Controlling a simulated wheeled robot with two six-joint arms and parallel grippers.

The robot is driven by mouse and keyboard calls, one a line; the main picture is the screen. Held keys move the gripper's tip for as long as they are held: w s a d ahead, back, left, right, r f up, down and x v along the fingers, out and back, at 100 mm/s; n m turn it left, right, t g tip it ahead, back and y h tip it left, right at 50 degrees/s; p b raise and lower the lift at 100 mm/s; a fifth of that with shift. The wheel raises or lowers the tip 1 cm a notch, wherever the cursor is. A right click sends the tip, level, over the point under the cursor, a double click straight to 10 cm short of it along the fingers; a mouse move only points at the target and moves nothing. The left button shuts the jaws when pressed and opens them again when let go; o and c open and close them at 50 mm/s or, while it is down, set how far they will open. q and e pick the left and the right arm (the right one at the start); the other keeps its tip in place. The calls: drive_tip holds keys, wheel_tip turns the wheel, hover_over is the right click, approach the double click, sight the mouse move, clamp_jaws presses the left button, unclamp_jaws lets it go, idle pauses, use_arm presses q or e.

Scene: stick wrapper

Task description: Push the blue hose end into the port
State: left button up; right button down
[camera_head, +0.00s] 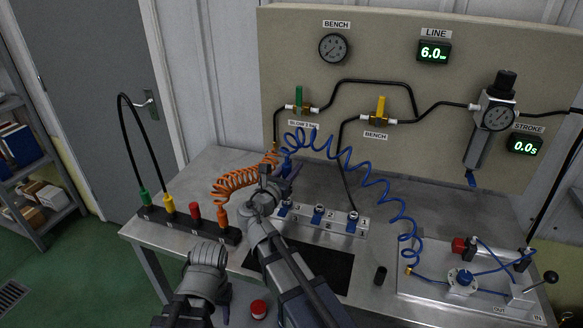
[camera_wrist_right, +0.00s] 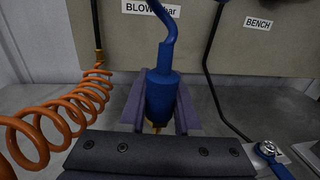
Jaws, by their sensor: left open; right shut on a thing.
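The blue hose end (camera_wrist_right: 160,98) is a thick blue plug with a brass tip pointing down. It sits between the purple-grey fingers of my right gripper (camera_wrist_right: 160,120), which is shut on it. In the head view my right gripper (camera_head: 287,183) is above the bench, behind the left end of a silver port block (camera_head: 336,226). The block has several blue-ringed ports (camera_head: 318,214); one blue fitting (camera_wrist_right: 268,150) shows at lower right in the wrist view. The tip appears apart from these ports. My left gripper (camera_head: 205,268) is open at lower left; its fingertips are hard to see.
A coiled blue hose (camera_head: 374,180) runs right to a plate with valves (camera_head: 462,280). A coiled orange hose (camera_head: 235,180) hangs close to my right gripper. A black block (camera_head: 180,225) with coloured plugs stands left. A small red-topped object (camera_head: 258,308) is near the front.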

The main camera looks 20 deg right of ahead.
drive_tip(key=shift+f+b, duration=1.95)
drive_tip(key=shift+f, duration=0.3)
drive_tip(key=shift+f+b, duration=1.2)
drive_tip(key=shift+r+p, duration=0.95)
drive_tip(key=shift+f+b, duration=1.2)
idle(0.8)
drive_tip(key=c, duration=0.5)
unclamp_jaws()
drive_tip(key=shift+r, duration=0.1)
drive_tip(key=shift+c, duration=0.2)
